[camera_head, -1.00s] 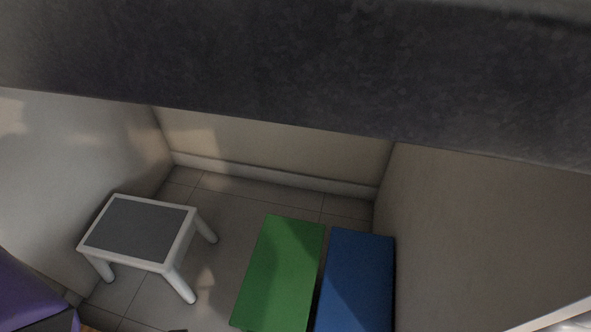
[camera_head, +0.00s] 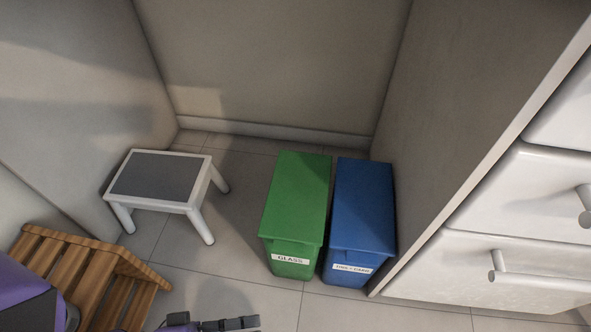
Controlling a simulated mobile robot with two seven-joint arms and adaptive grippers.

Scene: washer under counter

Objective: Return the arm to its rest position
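A purple and dark part of my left arm (camera_head: 30,305) shows at the bottom left corner, in front of a wooden slatted rack. What looks like my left gripper (camera_head: 232,324) shows as a dark, jointed piece with a purple end at the bottom edge. It is mostly cut off, so I cannot tell whether it is open or shut. It appears apart from the bins and the stool. I see nothing held. My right arm and gripper are not in view.
A white stool with a grey top (camera_head: 155,176) stands left. A green bin (camera_head: 298,200) and a blue bin (camera_head: 362,210) stand side by side at centre. White drawers (camera_head: 500,265) with protruding knobs are right. The wooden rack (camera_head: 60,262) is lower left. Tiled floor is clear between.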

